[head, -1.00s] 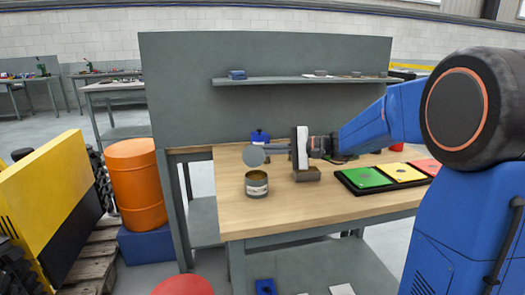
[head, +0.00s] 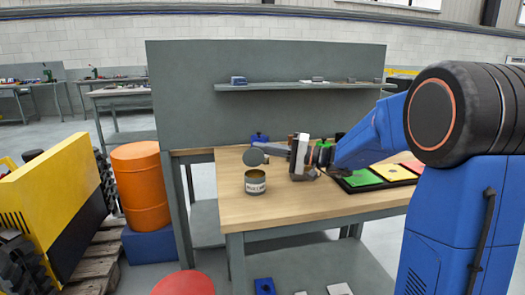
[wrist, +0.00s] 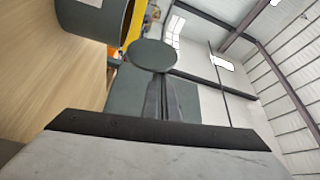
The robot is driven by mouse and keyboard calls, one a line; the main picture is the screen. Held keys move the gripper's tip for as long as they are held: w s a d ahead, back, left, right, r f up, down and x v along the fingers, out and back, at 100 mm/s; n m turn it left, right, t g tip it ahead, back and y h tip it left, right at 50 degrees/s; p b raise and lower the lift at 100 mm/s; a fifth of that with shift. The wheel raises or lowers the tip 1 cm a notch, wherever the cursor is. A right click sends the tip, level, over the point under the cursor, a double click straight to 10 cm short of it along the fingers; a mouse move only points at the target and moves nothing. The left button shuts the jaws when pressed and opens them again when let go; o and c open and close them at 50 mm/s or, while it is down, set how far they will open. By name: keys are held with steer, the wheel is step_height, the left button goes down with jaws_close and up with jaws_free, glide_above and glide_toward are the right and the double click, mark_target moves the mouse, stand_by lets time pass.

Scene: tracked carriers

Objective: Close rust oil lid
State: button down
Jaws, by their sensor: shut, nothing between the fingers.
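The rust oil can (head: 256,186) stands upright on the wooden bench, its mouth uncovered. Its grey round lid (head: 252,157) stands raised at the back of the rim. In the wrist view the can (wrist: 98,17) is at the upper left, and the lid (wrist: 152,55) is a grey disc just beyond my fingertips. My gripper (head: 266,147) is shut and empty, coming from the right with its fingers at the lid's upper right. In the wrist view the thin closed fingers (wrist: 161,78) overlap the lid's lower edge; I cannot tell whether they touch it.
A black tray with green (head: 361,177), yellow and red panels lies to the right on the bench (head: 300,205). A blue item (head: 260,138) is behind the lid. A back panel with a shelf (head: 300,87) rises behind. The bench front is clear.

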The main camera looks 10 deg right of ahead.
mark_target(258, 151)
steer(key=shift+n+y, duration=0.3)
steer(key=shift+n, duration=0.5)
steer(key=shift+s+a, duration=0.1)
steer(key=shift+s, duration=2)
steer(key=shift+s+a+f, duration=0.1)
steer(key=shift+s+f, duration=1.25)
steer(key=shift+s, duration=0.3)
steer(key=shift+s+f, duration=0.15)
steer(key=shift+f, duration=0.1)
